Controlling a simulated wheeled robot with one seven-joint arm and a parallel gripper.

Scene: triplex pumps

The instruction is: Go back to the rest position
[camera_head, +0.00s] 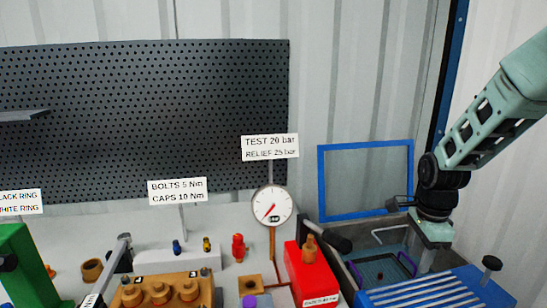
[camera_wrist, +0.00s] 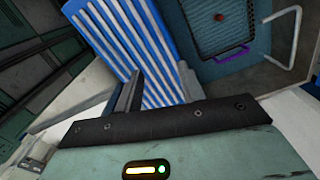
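My gripper (camera_head: 436,240) hangs at the right in the head view, at the end of my pale green arm. It is near the back edge of a blue rack with white bars (camera_head: 425,292) and beside a grey basin (camera_head: 372,250). In the wrist view my gripper (camera_wrist: 160,82) has its two dark fingers apart. Only the blue-and-white rack (camera_wrist: 125,45) shows between them, and nothing is held. The fingertips are hard to see in the head view.
The basin holds a dark tray with purple handles (camera_head: 407,263). A blue frame (camera_head: 366,146) stands behind it. To the left are a pressure gauge (camera_head: 272,205), a red block (camera_head: 310,272) and a wooden board with round pieces (camera_head: 165,288). A perforated panel (camera_head: 150,110) covers the wall.

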